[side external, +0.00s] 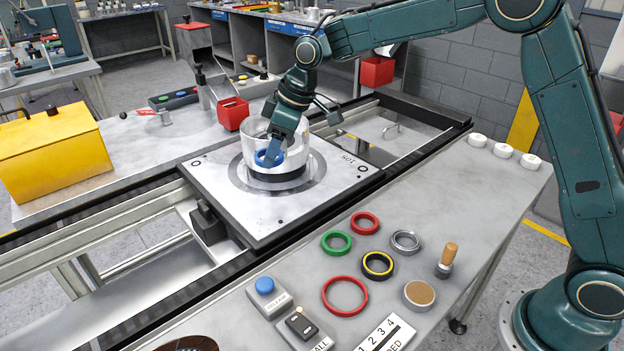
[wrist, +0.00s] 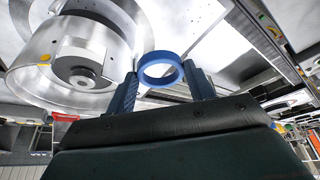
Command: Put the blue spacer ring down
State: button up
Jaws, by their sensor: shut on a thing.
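The blue spacer ring (wrist: 162,81) is held between the two fingers of my gripper (wrist: 164,76) in the wrist view. The ring also shows in the side external view (side external: 267,159), low at the fingertips and partly hidden by them. My gripper (side external: 271,150) points down at a round, see-through housing (side external: 306,160) on the pallet (side external: 215,182). In the wrist view the housing (wrist: 30,68) lies to the left of the ring, with a grey stepped hub (wrist: 80,65) inside. I cannot tell whether the ring is inside the housing wall or in front of it.
On the near bench lie a large red ring (side external: 345,310), a small red ring (side external: 365,215), a green ring (side external: 336,252), a black-yellow ring (side external: 378,275) and a silver ring (side external: 405,250). A yellow box (side external: 50,160) and a red bin (side external: 232,114) stand behind.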

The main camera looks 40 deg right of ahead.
jog(key=s+d+f+m, duration=0.1)
jog(key=d, duration=0.1)
jog(key=s+d+f+m+h, duration=0.1)
jog(key=s+m, duration=0.1)
jog(key=s+d+f+m+t, duration=0.1)
jog(key=s+d, duration=0.1)
jog(key=shift+d+f+m, duration=0.3)
jog(key=shift+d+f, duration=0.05)
jog(key=shift+f, duration=0.05)
jog(key=s+d+f+m, duration=0.1)
jog(key=s+d, duration=0.1)
jog(key=s+d+f+m+h, duration=0.1)
jog(key=s+d, duration=0.2)
jog(key=s+d+f+m+h, duration=0.1)
jog(key=s+d+m, duration=0.1)
jog(key=shift+s+d+f, duration=0.15)
jog(key=shift+s+d, duration=0.05)
jog(key=s+d+r+n+y, duration=0.1)
jog(key=s+d+r+n, duration=0.1)
jog(key=s+d+r, duration=0.3)
jog(key=s+d+r+n+y, duration=0.1)
jog(key=s+d+r+n, duration=0.2)
jog(key=s+d+r, duration=0.3)
jog(key=d+r, duration=0.3)
jog(key=d, duration=0.4)
jog(key=shift+s+d+n, duration=0.25)
jog(key=shift+s+n, duration=0.05)
